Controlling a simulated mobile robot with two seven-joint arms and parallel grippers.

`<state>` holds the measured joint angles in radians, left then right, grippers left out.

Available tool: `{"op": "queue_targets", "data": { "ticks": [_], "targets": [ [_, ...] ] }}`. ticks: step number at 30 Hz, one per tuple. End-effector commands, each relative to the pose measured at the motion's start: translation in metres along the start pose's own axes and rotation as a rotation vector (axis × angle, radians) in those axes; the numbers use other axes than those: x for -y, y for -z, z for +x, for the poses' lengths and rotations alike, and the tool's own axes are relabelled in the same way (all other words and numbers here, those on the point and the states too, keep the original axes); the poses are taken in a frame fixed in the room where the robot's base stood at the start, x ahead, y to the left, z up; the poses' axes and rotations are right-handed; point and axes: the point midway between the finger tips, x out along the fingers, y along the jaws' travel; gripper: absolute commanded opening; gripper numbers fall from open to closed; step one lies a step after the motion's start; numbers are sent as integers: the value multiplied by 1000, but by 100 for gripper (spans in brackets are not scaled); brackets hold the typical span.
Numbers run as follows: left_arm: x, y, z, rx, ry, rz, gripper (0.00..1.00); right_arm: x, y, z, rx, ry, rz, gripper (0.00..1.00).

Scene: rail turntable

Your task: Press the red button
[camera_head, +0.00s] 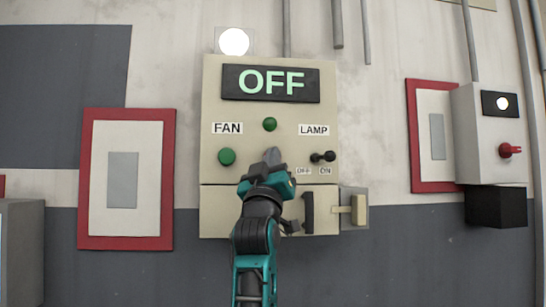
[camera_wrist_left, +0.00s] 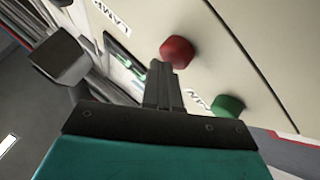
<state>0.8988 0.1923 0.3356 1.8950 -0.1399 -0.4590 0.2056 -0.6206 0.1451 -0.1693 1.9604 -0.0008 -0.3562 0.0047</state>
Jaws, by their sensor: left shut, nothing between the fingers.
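The red button (camera_wrist_left: 177,52) shows in the left wrist view as a round knob standing out from the beige control box (camera_head: 213,80). In the head view it does not show; my left gripper (camera_head: 272,155) covers that part of the box front. My left gripper is shut and empty, pointing at the panel. In the left wrist view its fingertips (camera_wrist_left: 161,68) are right beside the red button; I cannot tell whether they touch it. A green button (camera_head: 227,156) is left of the gripper, and shows in the wrist view (camera_wrist_left: 228,105). My right gripper is not in view.
A green lamp (camera_head: 270,124) is just above the gripper. A black toggle switch (camera_head: 322,157) is to its right. A black handle (camera_head: 308,212) and a side lever (camera_head: 359,210) are lower right. The display (camera_head: 271,83) reads OFF. A second box (camera_head: 490,137) stands far right.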

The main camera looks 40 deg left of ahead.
Motion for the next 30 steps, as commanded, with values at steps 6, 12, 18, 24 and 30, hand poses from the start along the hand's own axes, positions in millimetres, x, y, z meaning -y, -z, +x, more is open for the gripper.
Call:
{"op": "queue_targets", "data": {
  "ticks": [6, 12, 18, 24, 30],
  "targets": [
    [0, -1, 0, 2, 1, 0, 0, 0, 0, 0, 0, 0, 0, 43],
    [-1, 1, -2, 2, 1, 0, 0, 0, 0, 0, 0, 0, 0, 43],
    [-7, 6, -10, 1, 0, 0, 0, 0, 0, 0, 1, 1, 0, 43],
    [-8, 7, -12, 2, 1, 1, 0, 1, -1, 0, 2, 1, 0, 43],
    [-9, 8, -13, 1, 0, 0, 0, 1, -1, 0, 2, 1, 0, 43]
  ]
}}
